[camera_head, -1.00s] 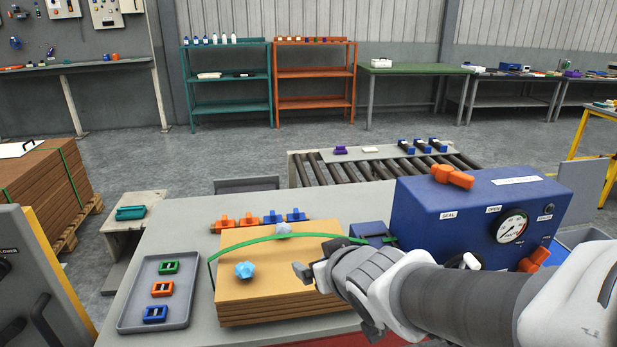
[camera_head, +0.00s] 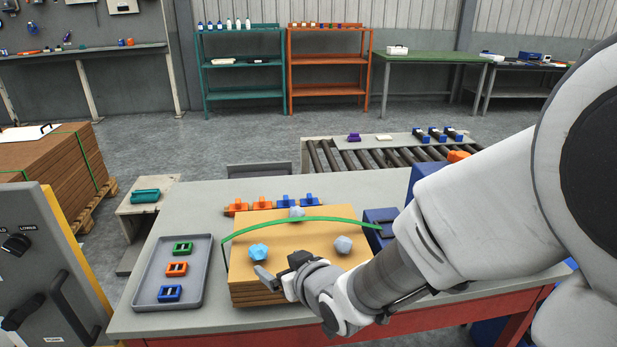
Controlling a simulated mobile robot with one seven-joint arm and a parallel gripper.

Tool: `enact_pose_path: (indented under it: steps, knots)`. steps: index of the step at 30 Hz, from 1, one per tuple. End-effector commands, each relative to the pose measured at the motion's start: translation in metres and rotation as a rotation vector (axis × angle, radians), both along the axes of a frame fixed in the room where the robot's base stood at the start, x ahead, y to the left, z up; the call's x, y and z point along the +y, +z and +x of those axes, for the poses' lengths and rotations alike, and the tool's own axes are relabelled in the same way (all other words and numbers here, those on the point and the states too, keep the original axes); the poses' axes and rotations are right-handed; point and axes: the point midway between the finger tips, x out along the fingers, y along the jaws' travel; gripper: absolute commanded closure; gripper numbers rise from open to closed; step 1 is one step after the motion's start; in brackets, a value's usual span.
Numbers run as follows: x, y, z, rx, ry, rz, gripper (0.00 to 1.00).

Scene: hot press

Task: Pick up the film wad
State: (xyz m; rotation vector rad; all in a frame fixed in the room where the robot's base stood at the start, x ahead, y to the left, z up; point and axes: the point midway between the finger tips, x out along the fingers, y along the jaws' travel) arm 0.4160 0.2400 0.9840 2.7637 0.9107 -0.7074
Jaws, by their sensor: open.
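Three crumpled, faceted wads lie on a stack of tan boards (camera_head: 243,283). A light blue wad (camera_head: 258,252) is near the left front. A grey-blue wad (camera_head: 297,212) is at the back, by the green strap. Another grey-blue wad (camera_head: 343,244) is at the right. The frames do not show which one the task's film wad is. My gripper (camera_head: 276,268) is open and empty at the front of the stack, close to the light blue wad's lower right. Whether it touches that wad or the boards, I cannot tell.
A green strap (camera_head: 300,221) arches over the boards. A grey tray (camera_head: 200,288) holding green, orange and blue pieces is at the left. Orange and blue clamps (camera_head: 260,204) stand behind. My arm hides much of the blue machine (camera_head: 424,180) at the right.

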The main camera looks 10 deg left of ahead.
Motion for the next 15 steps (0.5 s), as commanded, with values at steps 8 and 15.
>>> enact_pose_path:
  steps: [8,15]
  knots:
    - [0.006,-0.004,0.009,0.002,-0.003,-0.004,0.07]
    - [0.023,-0.026,0.033,-0.002,-0.004,-0.007,0.07]
